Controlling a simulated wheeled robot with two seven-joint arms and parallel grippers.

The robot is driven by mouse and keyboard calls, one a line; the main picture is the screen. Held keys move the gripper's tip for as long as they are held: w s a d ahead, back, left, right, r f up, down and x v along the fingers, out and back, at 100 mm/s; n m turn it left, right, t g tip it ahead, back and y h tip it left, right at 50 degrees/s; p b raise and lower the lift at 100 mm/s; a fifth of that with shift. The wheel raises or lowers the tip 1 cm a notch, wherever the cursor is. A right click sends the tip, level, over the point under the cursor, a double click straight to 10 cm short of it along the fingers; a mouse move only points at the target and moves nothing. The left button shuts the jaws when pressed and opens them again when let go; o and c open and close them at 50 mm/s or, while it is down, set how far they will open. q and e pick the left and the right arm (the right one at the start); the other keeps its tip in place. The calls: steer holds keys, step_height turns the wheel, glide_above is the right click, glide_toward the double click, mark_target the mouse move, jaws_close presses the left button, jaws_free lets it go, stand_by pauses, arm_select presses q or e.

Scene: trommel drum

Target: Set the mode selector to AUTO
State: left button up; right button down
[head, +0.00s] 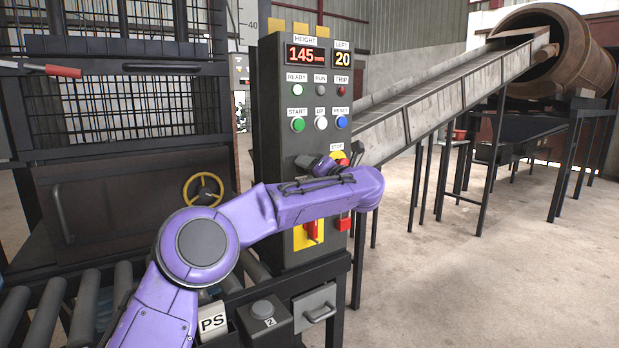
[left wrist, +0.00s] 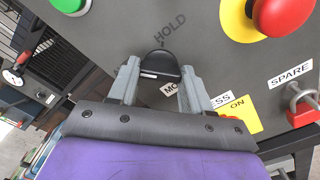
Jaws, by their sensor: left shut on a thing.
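The mode selector (left wrist: 160,64) is a black knob on the dark grey panel in the left wrist view. The word HOLD is printed just above it, and a small mark on the knob is on that side. A white label starting with MO is partly covered by a finger. No AUTO marking shows. My left gripper (left wrist: 158,76) has its two grey fingers on either side of the knob and is shut on it. In the head view, my purple arm hides the selector and the fingertips. My right gripper is in neither view.
The control panel (head: 267,130) carries displays, lamps and START, UP and RESET buttons. A red stop button (left wrist: 277,15) on yellow is close right of my gripper. A red padlock (left wrist: 301,105) hangs under SPARE. A yellow handwheel (head: 203,189) and rollers stand left; open floor lies right.

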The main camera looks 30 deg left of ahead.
arm_select(q)
steer(key=shift+n+b, duration=0.3)
steer(key=shift+n, duration=0.2)
steer(key=o, duration=1.1)
steer(key=shift+c, duration=0.2)
steer(key=shift+d, duration=0.1)
steer(key=v, duration=1)
steer(key=shift+d+b, duration=0.15)
steer(key=shift+b, duration=0.25)
steer(key=shift+f, duration=0.1)
